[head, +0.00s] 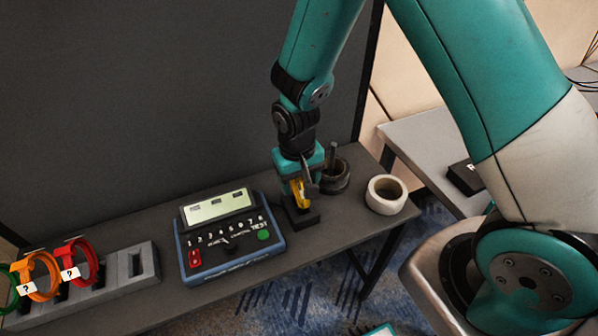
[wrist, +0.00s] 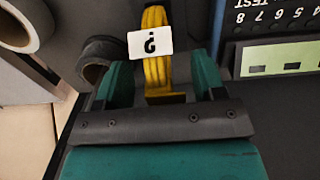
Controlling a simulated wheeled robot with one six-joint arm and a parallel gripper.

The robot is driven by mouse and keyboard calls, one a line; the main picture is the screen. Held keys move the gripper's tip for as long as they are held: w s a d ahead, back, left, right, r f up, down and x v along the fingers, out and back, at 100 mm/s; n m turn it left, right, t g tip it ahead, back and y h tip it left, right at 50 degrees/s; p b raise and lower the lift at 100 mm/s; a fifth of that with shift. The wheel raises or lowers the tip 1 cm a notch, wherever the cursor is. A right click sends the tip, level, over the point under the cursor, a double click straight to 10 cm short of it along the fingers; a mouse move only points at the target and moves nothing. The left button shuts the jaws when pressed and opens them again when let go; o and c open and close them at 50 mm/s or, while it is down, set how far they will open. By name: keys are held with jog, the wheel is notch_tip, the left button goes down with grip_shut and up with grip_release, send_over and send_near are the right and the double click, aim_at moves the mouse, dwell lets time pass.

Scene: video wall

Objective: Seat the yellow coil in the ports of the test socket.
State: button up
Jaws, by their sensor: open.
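The yellow coil (head: 299,193) stands upright at a small dark block (head: 302,217) on the dark table, right of the tester. The block looks like the test socket; whether the coil's ends sit in its ports is hidden. My gripper (head: 303,180) is at the coil from above and covers much of it. In the wrist view the yellow coil (wrist: 155,72), with a white question-mark tag (wrist: 150,41), is between the two teal fingers of my gripper (wrist: 161,72). The fingers are open, with gaps on both sides of the coil.
The blue tester (head: 229,236) with keys and a screen lies left of the block. A dark roll (head: 336,178) and a white tape roll (head: 386,194) are close on the right. Red (head: 86,262) and orange coils (head: 40,272) stand at a grey rack (head: 131,266) far left.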

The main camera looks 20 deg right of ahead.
notch_tip(320, 180, up, 17)
jog(key=shift+a+r, duration=0.2)
jog(key=shift+a, duration=0.1)
dwell(0.5)
jog(key=s+a+r+n+y, duration=0.2)
jog(key=s+r+n, duration=0.1)
jog(key=s, duration=0.6)
jog(key=s+a+r+n+y, duration=0.1)
jog(key=s+r+n, duration=0.3)
jog(key=s, duration=0.5)
jog(key=shift+s+a+r+y, duration=0.3)
jog(key=shift+a+y, duration=0.1)
jog(key=shift+y, duration=0.4)
jog(key=shift+w, duration=0.1)
jog(key=shift+c, duration=0.4)
